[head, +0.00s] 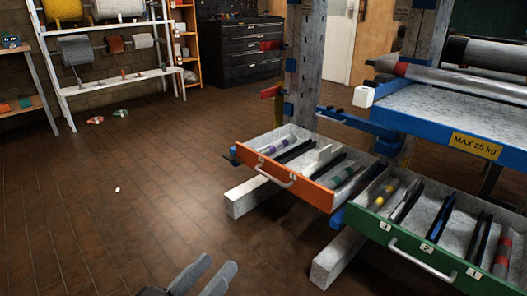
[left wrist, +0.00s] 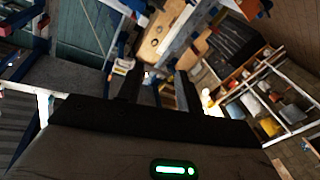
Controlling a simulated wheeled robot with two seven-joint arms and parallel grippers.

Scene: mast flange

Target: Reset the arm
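My left gripper (head: 219,263) shows at the bottom edge of the head view. Its two grey fingers point up and to the right, with a gap between them. In the left wrist view the dark fingers (left wrist: 158,80) stand apart with nothing between them, so it is open and empty. It is over the brown floor, in front of and left of the drawers. Most of the left arm is out of the head view. My right gripper does not show in either view.
An open orange-front drawer (head: 320,196) and an open green-front drawer (head: 447,270) hold several tube-shaped items. A blue shelf (head: 400,100) stands above them. Grey feet (head: 250,196) stick out along the floor. A white rack (head: 62,88) stands back left. The floor (head: 130,185) at left is mostly clear.

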